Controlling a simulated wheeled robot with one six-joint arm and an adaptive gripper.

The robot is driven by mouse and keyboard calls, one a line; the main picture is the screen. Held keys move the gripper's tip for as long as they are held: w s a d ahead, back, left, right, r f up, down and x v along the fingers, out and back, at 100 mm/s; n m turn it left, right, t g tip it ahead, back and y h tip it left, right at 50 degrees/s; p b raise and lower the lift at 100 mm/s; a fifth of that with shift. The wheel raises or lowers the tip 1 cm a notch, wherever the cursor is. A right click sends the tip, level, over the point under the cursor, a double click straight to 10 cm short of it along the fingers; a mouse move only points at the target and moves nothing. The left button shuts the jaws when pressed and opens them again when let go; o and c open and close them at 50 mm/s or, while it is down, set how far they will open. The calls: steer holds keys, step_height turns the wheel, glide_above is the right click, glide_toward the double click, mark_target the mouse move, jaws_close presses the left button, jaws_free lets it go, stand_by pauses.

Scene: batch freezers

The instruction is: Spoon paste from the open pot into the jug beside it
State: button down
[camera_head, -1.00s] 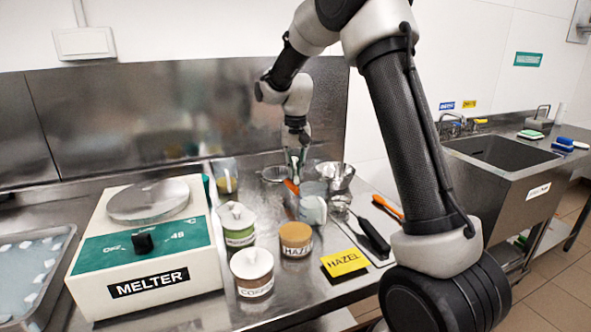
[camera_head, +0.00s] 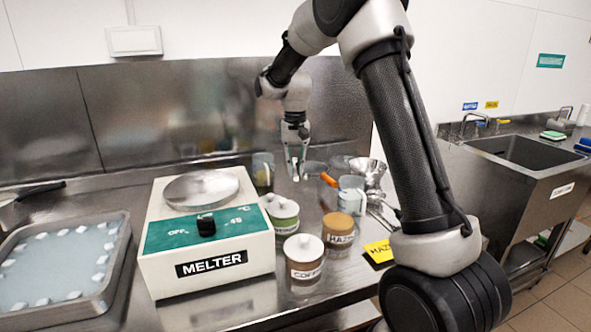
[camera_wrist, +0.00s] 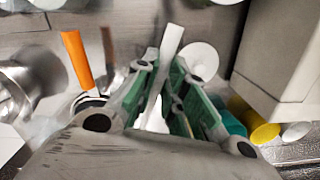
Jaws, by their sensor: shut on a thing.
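My gripper (camera_head: 295,176) hangs over the bench behind the pots, its green-padded fingers shut on a slim white handle (camera_wrist: 165,58), seen in the wrist view. I take it for the spoon; its far end is not clear in either view. The HAZEL pot (camera_head: 338,230) shows a tan top and no white lid, to the right of and nearer than my gripper. A clear jug (camera_head: 351,196) stands just behind and right of it. An orange handle (camera_head: 332,180) slants beside the jug, and shows in the wrist view (camera_wrist: 77,60). I cannot tell whether paste is on the spoon.
The COFFEE pot (camera_head: 304,265) and a green-banded pot (camera_head: 284,216) have white lids. The melter (camera_head: 205,235) stands left of them. A metal vessel (camera_head: 369,170) and clear beakers stand behind. A yellow HAZEL card (camera_head: 380,252) lies at the front edge.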

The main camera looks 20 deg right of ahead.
steer(key=shift+g, duration=0.6)
steer(key=r, duration=0.1)
steer(key=s+r, duration=0.2)
steer(key=r, duration=0.1)
steer(key=shift+a, duration=0.1)
steer(key=s+d+r+n+g+h, duration=0.1)
steer(key=s+d+r+n+h, duration=0.1)
steer(key=s+d+n, duration=0.45)
steer(key=s+d+r+n+h, duration=0.1)
steer(key=s+n+h, duration=0.15)
steer(key=s, duration=0.65)
steer(key=s+d+r+n+g+h, duration=0.1)
steer(key=s+d+r+n, duration=0.1)
steer(key=s+d+n, duration=0.4)
steer(key=shift+a+f, duration=1.9)
steer(key=shift+f, duration=2)
steer(key=shift+s+d+r+t+y, duration=0.65)
steer(key=shift+d+r+y, duration=0.2)
steer(key=shift+y, duration=0.15)
steer(key=shift+s+d+r+t+y, duration=0.55)
steer(key=shift+d+r+t+y, duration=0.2)
steer(key=shift+r+y, duration=0.15)
